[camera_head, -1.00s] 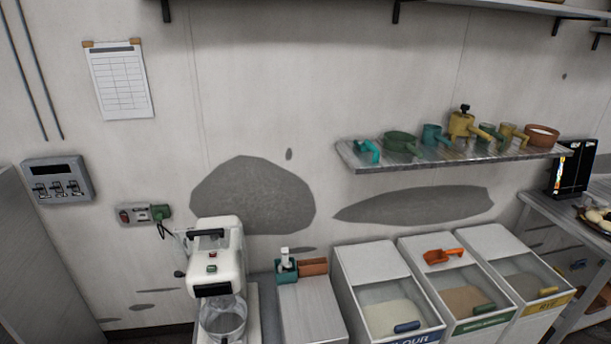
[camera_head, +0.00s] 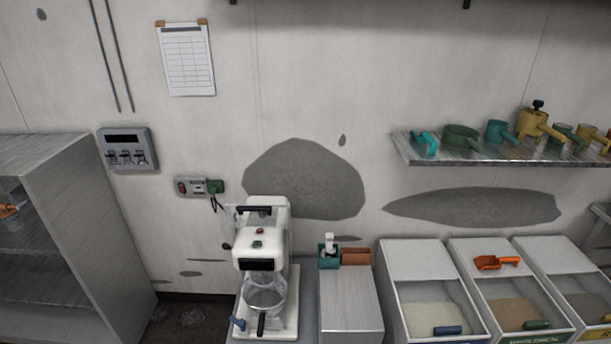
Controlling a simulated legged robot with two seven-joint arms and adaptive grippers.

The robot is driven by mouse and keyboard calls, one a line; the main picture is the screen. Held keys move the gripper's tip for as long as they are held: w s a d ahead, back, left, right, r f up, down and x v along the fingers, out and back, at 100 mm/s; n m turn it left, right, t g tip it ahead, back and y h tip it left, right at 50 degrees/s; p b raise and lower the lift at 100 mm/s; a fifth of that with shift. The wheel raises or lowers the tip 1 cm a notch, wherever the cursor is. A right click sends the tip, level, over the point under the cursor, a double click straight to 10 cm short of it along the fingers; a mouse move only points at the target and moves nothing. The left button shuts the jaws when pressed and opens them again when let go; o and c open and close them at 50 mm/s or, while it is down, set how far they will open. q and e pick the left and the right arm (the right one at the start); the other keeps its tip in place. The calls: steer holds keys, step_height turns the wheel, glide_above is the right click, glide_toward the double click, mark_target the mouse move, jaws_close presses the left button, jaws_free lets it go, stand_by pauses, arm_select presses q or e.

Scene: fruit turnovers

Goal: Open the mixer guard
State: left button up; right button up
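The white stand mixer (camera_head: 264,235) stands on a low stand left of the ingredient bins. Its head carries a green and a red button. The metal bowl (camera_head: 265,294) sits under the head. A clear guard (camera_head: 264,279) appears to surround the space above the bowl; its exact position is hard to tell at this size. A black handle shows at the bowl's front and a blue knob at the base's left. Neither of my grippers is in view.
A metal cabinet (camera_head: 107,235) stands at the left, with floor between it and the mixer. A metal box (camera_head: 349,305) stands right of the mixer, then ingredient bins (camera_head: 415,262). A wall shelf (camera_head: 480,158) holds jugs and scoops.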

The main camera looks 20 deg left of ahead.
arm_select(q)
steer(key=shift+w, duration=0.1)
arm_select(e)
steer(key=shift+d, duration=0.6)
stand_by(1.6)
